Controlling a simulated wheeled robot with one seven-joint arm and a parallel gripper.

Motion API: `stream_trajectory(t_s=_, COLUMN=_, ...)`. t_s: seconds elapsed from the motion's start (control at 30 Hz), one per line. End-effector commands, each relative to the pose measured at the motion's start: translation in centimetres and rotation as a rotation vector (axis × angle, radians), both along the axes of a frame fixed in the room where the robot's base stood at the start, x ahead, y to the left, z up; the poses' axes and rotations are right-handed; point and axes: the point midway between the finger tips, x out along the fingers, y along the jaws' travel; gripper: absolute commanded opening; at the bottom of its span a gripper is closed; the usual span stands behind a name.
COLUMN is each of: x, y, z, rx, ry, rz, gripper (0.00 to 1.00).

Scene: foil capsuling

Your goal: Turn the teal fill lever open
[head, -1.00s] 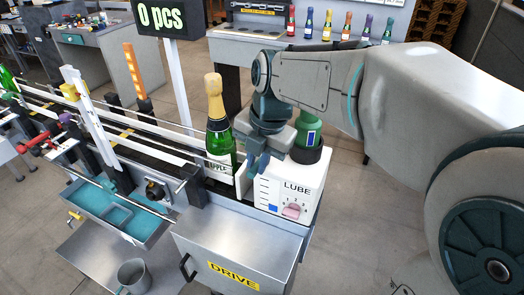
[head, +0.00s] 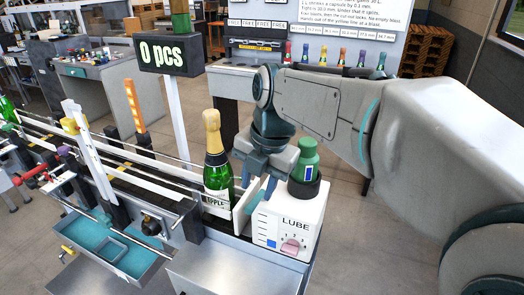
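My gripper (head: 261,187) points down just left of the white LUBE box (head: 288,243), above its left end. Its two blue-grey fingers look apart, with nothing clearly between them. A small teal piece (head: 256,199), which may be the fill lever, shows just below the fingers at the box's upper left. Its shape and turn are partly hidden, and I cannot tell whether the fingers touch it. A green bottle (head: 304,163) stands in a dark collar on top of the box.
A green gold-foiled bottle (head: 213,150) stands upright on the conveyor, close left of my gripper. A sign (head: 169,54) reads "0 pcs". A teal-lined tray (head: 112,250) is at lower left. Several small coloured bottles stand at the back. Open floor lies right of the box.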

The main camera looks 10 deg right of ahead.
Motion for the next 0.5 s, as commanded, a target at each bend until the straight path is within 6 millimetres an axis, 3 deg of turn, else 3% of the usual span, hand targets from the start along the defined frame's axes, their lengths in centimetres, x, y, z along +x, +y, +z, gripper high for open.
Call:
stream_trajectory(t_s=0.1, x=-0.3, y=-0.4, z=3.0, rx=0.001, ry=-0.006, rz=0.000, gripper=0.37)
stream_trajectory(t_s=0.3, x=-0.8, y=-1.1, z=7.0, rx=0.001, ry=-0.003, rz=0.000, gripper=0.37)
stream_trajectory(t_s=0.5, x=-1.1, y=-1.5, z=9.2, rx=0.001, ry=-0.001, rz=0.000, gripper=0.37)
